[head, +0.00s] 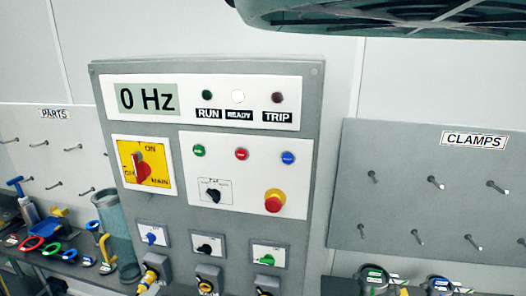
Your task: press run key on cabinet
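The grey control cabinet (108,80) stands upright in the middle of the head view. A green push button (199,150) sits at the upper left of its white key panel (225,150); its marking is too small to read. A red button (241,154) and a blue button (288,157) sit to its right. Above, the display (146,98) reads 0 Hz. The RUN lamp (207,95) is dark green, the READY lamp (238,96) is bright white, and the TRIP lamp (277,97) is dark. My gripper is not in view.
The cabinet also has a red main switch (141,168) on yellow, a black selector (212,192) and a red mushroom button (273,201). Plugs and sockets sit below. A PARTS board (40,140) and cluttered bench are left; a CLAMPS board (400,150) is right. A dark green body overhangs top right.

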